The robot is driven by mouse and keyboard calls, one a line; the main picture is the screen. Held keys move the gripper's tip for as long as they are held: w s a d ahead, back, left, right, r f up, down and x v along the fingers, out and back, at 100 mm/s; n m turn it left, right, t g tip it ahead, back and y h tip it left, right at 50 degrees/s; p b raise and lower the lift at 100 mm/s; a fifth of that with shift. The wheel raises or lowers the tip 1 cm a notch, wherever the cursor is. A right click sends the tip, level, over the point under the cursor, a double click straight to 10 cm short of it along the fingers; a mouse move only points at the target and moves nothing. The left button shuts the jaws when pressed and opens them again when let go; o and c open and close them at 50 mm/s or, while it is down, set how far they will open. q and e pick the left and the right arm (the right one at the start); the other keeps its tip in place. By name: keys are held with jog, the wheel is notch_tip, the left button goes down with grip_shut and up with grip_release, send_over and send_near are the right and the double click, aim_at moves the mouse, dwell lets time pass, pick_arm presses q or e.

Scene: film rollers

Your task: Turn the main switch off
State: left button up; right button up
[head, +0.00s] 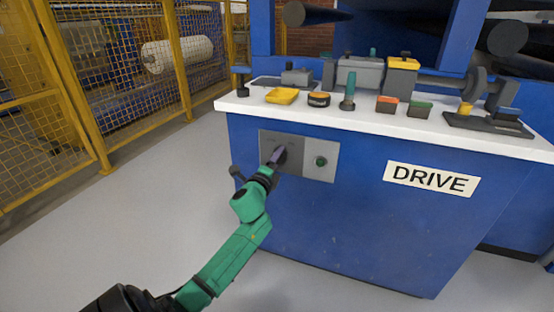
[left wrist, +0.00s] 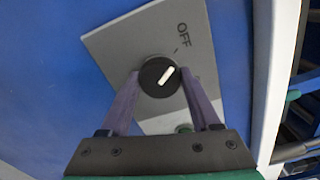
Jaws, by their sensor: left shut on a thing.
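The main switch is a round black knob (left wrist: 158,77) with a white pointer line, set on a grey panel (left wrist: 125,42) that also shows in the head view (head: 300,172). The white pointer slants up and right in the left wrist view, roughly in line with the small tick beside the word OFF (left wrist: 182,35). My left gripper (head: 277,156) is at the panel's left part, shut on the knob, with one purple finger on each side of it in the left wrist view (left wrist: 159,88). In the head view the fingers mostly hide the knob. My right gripper is not in view.
A green button (head: 320,161) sits right of the knob on the blue cabinet (head: 330,225), left of a DRIVE sign (head: 432,180). Above is a white worktop (head: 350,118) with several tools and parts. A yellow mesh fence (head: 130,80) stands at left; the floor between is clear.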

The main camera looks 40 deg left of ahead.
pick_arm(q)
jog(key=shift+f, duration=0.1)
jog(key=o, duration=1.4)
jog(key=p+v, duration=0.2)
jog(key=v, duration=1.2)
jog(key=shift+s+d, duration=0.2)
jog(key=shift+s, duration=0.1)
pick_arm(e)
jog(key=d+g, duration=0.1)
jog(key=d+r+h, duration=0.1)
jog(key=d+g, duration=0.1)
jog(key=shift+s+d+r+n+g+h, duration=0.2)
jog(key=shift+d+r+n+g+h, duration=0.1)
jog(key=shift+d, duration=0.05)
